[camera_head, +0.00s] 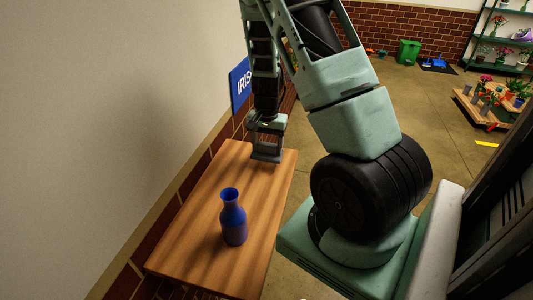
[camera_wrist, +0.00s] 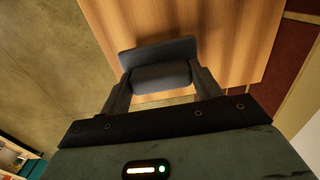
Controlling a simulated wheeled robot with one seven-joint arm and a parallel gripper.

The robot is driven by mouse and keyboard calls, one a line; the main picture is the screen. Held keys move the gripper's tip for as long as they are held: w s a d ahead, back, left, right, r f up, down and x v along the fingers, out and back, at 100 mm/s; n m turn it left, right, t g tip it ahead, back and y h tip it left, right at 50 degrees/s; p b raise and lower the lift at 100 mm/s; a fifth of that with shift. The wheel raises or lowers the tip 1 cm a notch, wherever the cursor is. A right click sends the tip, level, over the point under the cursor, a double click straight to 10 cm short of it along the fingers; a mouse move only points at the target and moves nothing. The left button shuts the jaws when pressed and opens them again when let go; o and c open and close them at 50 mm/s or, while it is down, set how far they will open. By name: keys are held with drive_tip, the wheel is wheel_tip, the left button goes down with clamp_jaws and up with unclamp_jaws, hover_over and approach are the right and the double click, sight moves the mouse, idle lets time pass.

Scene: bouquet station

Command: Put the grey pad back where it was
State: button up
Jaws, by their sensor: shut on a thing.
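The grey pad (camera_wrist: 160,50) shows in the wrist view as a dark grey flat piece with a thicker block between my fingers. My gripper (camera_wrist: 160,82) is shut on that block. In the head view my gripper (camera_head: 266,146) points down at the far end of the wooden table (camera_head: 200,225), with the grey pad (camera_head: 266,156) at its tips. The pad is at or just above the tabletop; I cannot tell whether it touches.
A blue vase (camera_head: 233,220) stands upright on the near half of the table. A blue IRIS sign (camera_head: 241,85) is on the wall behind my arm. A green bin (camera_head: 408,52) and plant shelves (camera_head: 500,40) are far off. The tabletop between vase and gripper is clear.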

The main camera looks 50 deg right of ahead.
sight(267, 153)
drive_tip(key=shift+f, duration=1.65)
drive_tip(key=o, duration=0.9)
